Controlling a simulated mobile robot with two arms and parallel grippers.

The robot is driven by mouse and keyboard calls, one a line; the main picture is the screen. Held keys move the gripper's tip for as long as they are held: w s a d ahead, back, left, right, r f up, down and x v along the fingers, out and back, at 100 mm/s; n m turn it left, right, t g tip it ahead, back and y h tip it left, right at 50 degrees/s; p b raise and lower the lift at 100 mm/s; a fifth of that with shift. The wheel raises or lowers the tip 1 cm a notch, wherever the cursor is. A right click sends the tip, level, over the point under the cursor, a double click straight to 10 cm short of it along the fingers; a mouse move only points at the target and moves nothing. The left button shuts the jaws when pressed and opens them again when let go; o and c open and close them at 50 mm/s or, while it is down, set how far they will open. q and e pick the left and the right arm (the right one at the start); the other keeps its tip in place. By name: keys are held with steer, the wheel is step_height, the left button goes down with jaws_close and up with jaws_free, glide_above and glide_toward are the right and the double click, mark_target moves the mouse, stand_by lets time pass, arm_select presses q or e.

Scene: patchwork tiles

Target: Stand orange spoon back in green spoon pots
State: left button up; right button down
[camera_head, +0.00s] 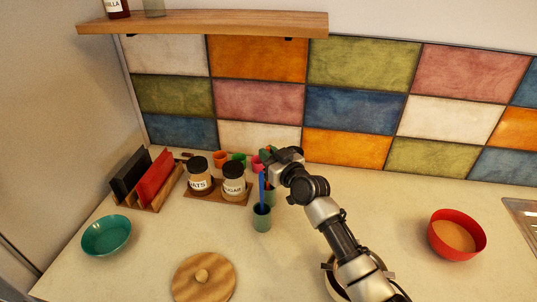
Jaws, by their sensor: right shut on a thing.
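My right gripper (270,157) is over the counter near the back wall, beside and just behind the pots. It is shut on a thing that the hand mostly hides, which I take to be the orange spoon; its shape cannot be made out. A green spoon pot (262,219) stands upright in front of the gripper with a blue spoon (262,190) standing in it. A second green pot (270,193) stands close behind it, just below the gripper and partly hidden. Whether the held thing touches this pot, I cannot tell. My left gripper is not in view.
Two dark-lidded jars (233,186) stand on a wooden board left of the pots, with small orange (220,158) and green (238,159) cups behind. A wooden lid (203,278), teal bowl (107,235), red bowl (456,235) and rack (146,180) stand around.

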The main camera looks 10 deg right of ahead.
steer(key=shift+f, duration=0.2)
steer(key=c, duration=1.1)
jaws_free()
steer(key=p+v, duration=0.3)
steer(key=v, duration=0.7)
steer(key=shift+s+d, duration=0.1)
steer(key=shift+s, duration=0.3)
